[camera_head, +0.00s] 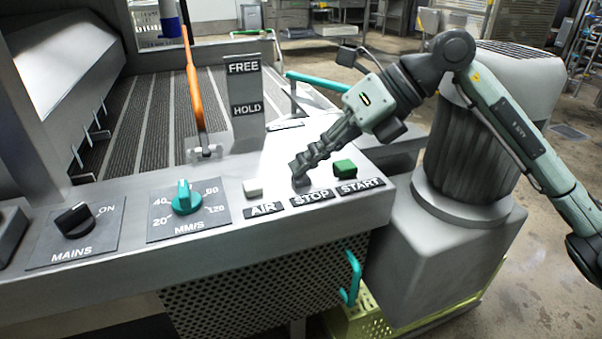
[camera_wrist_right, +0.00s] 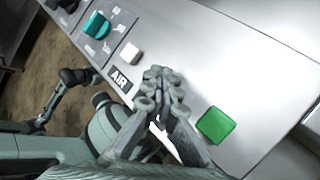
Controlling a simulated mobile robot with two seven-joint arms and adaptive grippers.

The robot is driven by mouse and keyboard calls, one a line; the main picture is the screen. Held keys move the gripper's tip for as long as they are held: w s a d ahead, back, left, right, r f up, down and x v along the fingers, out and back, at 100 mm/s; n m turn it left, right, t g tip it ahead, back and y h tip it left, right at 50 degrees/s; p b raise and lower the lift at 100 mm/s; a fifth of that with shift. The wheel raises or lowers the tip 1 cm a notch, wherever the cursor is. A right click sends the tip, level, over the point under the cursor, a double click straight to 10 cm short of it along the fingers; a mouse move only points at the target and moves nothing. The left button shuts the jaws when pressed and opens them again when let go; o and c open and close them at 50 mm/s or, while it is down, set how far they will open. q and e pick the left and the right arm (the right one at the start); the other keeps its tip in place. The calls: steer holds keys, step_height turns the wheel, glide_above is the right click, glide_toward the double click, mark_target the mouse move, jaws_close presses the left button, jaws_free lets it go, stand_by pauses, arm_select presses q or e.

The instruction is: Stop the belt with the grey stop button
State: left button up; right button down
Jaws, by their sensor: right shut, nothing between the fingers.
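My right gripper (camera_head: 299,176) reaches down from the right onto the sloped control panel, its fingers shut and empty. In the head view the fingertips are over the spot just behind the STOP label (camera_head: 312,198), between the white button (camera_head: 253,187) and the green button (camera_head: 345,167). The grey stop button is hidden or merges with the grey fingertips, so I cannot tell whether they touch or press it. In the right wrist view the fingers (camera_wrist_right: 163,82) lie between the white button (camera_wrist_right: 130,53) and the green button (camera_wrist_right: 216,125). My left gripper does not show clearly.
A teal speed knob (camera_head: 186,198) and a black MAINS knob (camera_head: 75,219) are on the panel's left. An orange lever (camera_head: 192,75) stands behind, beside the FREE/HOLD plate (camera_head: 246,95). The slatted belt (camera_head: 150,120) lies beyond. A teal handle (camera_head: 353,280) hangs below the panel.

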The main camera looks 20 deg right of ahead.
mark_target(306, 176)
stand_by(0.3)
steer(key=shift+r+p, duration=0.75)
steer(key=shift+r, duration=0.15)
steer(key=shift+r+p, duration=1.9)
steer(key=shift+r, duration=0.6)
